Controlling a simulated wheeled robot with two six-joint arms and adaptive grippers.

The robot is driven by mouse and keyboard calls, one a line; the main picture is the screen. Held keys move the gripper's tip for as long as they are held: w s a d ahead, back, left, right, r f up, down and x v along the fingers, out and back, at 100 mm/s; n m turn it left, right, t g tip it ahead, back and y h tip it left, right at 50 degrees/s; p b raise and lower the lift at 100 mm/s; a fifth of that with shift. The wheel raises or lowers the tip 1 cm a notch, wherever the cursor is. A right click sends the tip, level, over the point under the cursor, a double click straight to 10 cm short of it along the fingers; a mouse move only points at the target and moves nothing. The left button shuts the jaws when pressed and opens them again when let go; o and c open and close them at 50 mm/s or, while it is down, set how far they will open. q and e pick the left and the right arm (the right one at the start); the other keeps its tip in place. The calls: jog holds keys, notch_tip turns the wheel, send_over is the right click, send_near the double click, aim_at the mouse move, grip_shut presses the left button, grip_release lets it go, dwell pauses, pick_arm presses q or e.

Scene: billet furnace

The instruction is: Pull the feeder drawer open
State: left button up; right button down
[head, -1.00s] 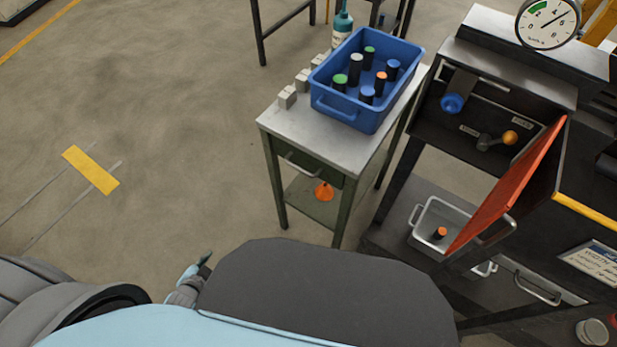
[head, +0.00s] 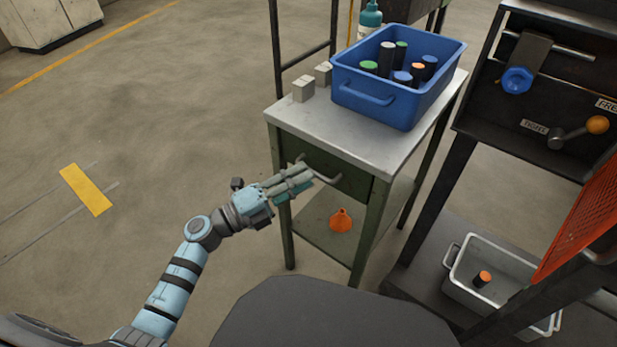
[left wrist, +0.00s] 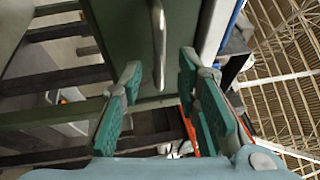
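The feeder drawer's green front (head: 352,183) sits under the grey top of a small bench and looks closed. Its grey bar handle (head: 322,174) shows just past my left gripper (head: 303,180). In the left wrist view the handle (left wrist: 159,45) stands ahead of and between the teal finger pads, in front of the green drawer front (left wrist: 128,30). My left gripper (left wrist: 160,80) is open there, its fingers apart and empty. Whether a finger touches the handle I cannot tell. My right gripper is not in view.
A blue bin (head: 376,98) of coloured-capped cylinders and pale blocks (head: 303,89) stand on the bench top. An orange funnel (head: 341,220) sits on the lower shelf. A dark furnace frame with an orange mesh door (head: 590,215) and a metal tray (head: 457,276) stands right.

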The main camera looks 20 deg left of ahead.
pick_arm(q)
jog(key=shift+x, duration=1.25)
jog(key=shift+f, duration=0.1)
grip_shut()
jog(key=shift+s, duration=0.15)
